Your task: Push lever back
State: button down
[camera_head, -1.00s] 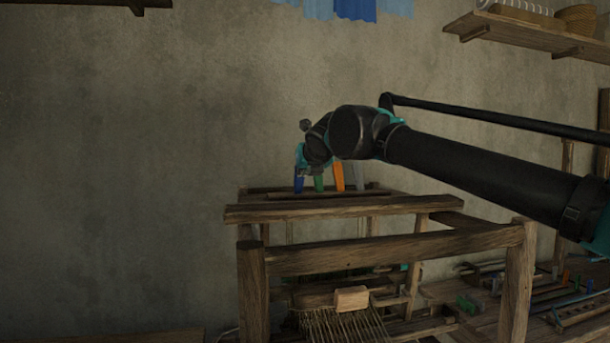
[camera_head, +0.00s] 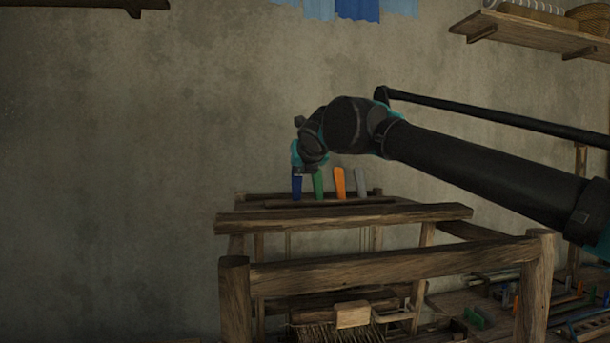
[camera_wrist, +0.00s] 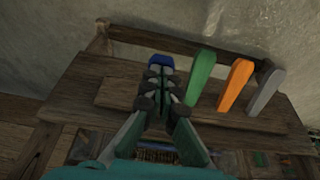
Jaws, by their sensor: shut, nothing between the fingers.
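Four coloured levers stand in a row on the top rear beam of the wooden loom. The blue lever (camera_head: 297,187) is at the left end, then the green (camera_head: 319,185), the orange (camera_head: 340,183) and the grey lever (camera_head: 362,184). In the wrist view, my gripper (camera_wrist: 158,80) is shut and empty, its fingertips right at the blue lever (camera_wrist: 160,62). The fingers hide most of that lever, and I cannot tell whether they touch it. The green lever (camera_wrist: 200,77) is close to the right of the fingers. The orange (camera_wrist: 236,85) and grey (camera_wrist: 266,92) levers are farther right.
The loom's front beam (camera_head: 400,264) and upper beam (camera_head: 345,217) lie below my arm. A plain wall stands behind the loom. A wall shelf (camera_head: 530,32) with baskets is at the upper right. Coloured tools lie on a low surface (camera_head: 560,305) at the right.

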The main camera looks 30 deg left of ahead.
jog(key=w+a, duration=0.1)
jog(key=w+a+r, duration=0.1)
jog(key=w, duration=0.1)
jog(key=shift+a+r, duration=0.1)
jog(key=shift+a, duration=0.15)
jog(key=shift+s, duration=0.1)
jog(key=shift+r, duration=0.1)
jog(key=shift+r, duration=0.7)
jog(key=shift+d, duration=0.1)
jog(key=s+d+r, duration=0.2)
jog(key=r, duration=0.3)
jog(key=s+d+r, duration=0.2)
jog(key=s+r, duration=0.1)
jog(key=r, duration=0.3)
jog(key=shift+s+d, duration=0.25)
jog(key=shift+d, duration=0.05)
